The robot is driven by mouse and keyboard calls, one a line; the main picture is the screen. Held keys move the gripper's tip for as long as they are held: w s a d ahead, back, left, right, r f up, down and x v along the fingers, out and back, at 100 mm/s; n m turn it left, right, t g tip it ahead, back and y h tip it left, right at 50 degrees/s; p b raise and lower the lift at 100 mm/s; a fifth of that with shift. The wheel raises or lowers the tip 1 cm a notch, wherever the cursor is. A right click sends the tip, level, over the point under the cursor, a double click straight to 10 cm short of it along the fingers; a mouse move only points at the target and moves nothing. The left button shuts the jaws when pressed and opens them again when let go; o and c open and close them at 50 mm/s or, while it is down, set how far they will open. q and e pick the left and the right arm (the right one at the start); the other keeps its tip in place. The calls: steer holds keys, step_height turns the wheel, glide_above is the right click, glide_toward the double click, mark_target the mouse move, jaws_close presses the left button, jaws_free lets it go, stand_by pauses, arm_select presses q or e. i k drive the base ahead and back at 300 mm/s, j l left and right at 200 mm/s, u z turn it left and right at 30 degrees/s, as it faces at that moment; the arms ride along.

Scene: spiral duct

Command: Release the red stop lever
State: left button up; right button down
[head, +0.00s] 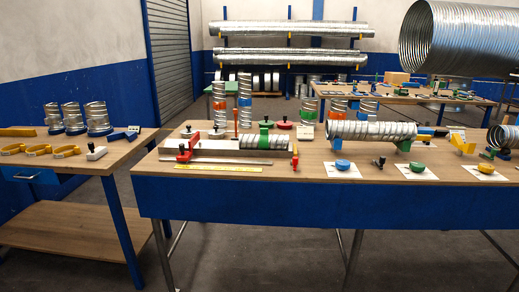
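A duct fixture (222,153) lies on the left part of the main bench. A red piece with a dark knob (186,152) stands at its left end and looks like the stop lever; it is too small to tell whether it is engaged. A short spiral duct (262,142) lies in the fixture with a green band (264,128) around it. A small red piece (295,157) stands at the duct's right end, and a thin red upright (236,122) rises behind. Neither of my grippers shows.
The main bench (330,205) has a blue front edge. It also carries a longer spiral duct (372,131) and white plates with a blue knob (342,164) and a green knob (417,167). A side table (75,160) stands left, with floor between the two.

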mark_target(294, 161)
steer(key=i+l+u, duration=0.25)
steer(key=i+u, duration=0.2)
steer(key=i+l+u, duration=0.45)
steer(key=i+j, duration=0.05)
steer(key=i, duration=0.1)
